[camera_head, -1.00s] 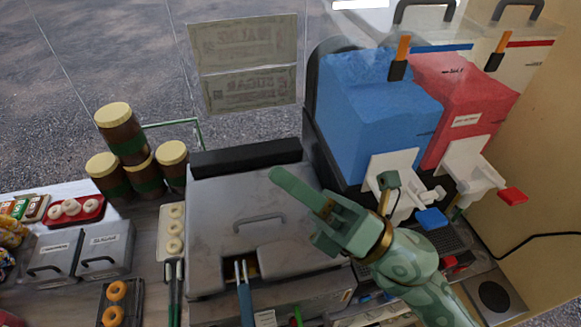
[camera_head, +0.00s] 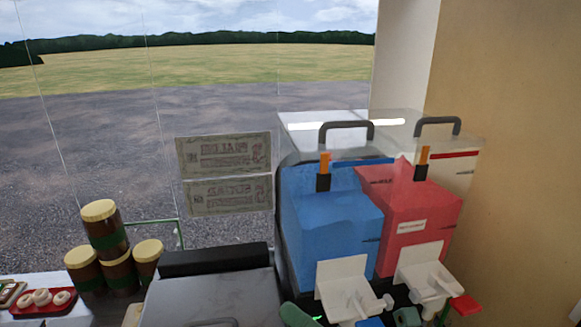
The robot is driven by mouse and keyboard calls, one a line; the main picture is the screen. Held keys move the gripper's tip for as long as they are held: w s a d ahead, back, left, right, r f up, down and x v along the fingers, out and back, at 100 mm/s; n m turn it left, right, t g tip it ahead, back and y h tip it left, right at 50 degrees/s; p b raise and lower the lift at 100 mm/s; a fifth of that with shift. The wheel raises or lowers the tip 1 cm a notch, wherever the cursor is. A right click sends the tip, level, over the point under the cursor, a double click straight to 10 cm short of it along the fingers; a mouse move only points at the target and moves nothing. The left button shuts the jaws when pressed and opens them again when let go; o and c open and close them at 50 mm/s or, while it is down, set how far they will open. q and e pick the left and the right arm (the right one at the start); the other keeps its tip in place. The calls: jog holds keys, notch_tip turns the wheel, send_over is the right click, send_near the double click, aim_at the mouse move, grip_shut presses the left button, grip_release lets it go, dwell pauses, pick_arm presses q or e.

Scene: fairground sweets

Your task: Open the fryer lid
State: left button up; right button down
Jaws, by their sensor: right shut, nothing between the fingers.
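The grey metal fryer lid (camera_head: 212,294) shows at the bottom of the head view, cut off by the lower edge. Its visible part lies flat and looks closed. A bit of its handle (camera_head: 214,322) just shows at the bottom edge. My right gripper (camera_head: 293,314) shows only as a green fingertip at the bottom edge, by the lid's right side. It is shut with nothing in it. I cannot tell whether it touches the lid. My left gripper is not in view.
A black bar (camera_head: 214,259) runs behind the lid. A blue slush machine tank (camera_head: 330,225) and a red one (camera_head: 410,212) stand close on the right. Stacked brown jars (camera_head: 104,235) stand left. A glass pane with a sign (camera_head: 224,155) is behind.

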jog(key=w+d+f+m+t+h, duration=0.4)
jog(key=d+f+m+h, duration=0.2)
jog(key=d+m+h, duration=0.45)
jog(key=w+d+f+m+t+h, duration=0.45)
jog(key=d+m+h, duration=0.25)
jog(key=m+h, duration=0.55)
jog(key=s+d+f+m+g+h, duration=0.4)
jog(key=s+d+f+m+g, duration=0.55)
jog(key=f, duration=0.45)
jog(key=s+a+f+g+y+b, duration=0.2)
jog(key=s+f+b, duration=0.3)
jog(key=f, duration=1.5)
jog(key=s+a+f+g+y+b, duration=0.2)
jog(key=f+b, duration=0.5)
jog(key=f, duration=1.3)
jog(key=s+f+m+g+b, duration=0.1)
jog(key=s+f+b, duration=0.3)
jog(key=s+f, duration=0.6)
jog(key=s+d+f+m+g+b, duration=0.1)
jog(key=s+f+b, duration=0.4)
jog(key=s+f, duration=0.5)
notch_tip(320, 180, down, 5)
jog(key=shift+g+y, duration=0.4)
jog(key=shift+g, duration=0.5)
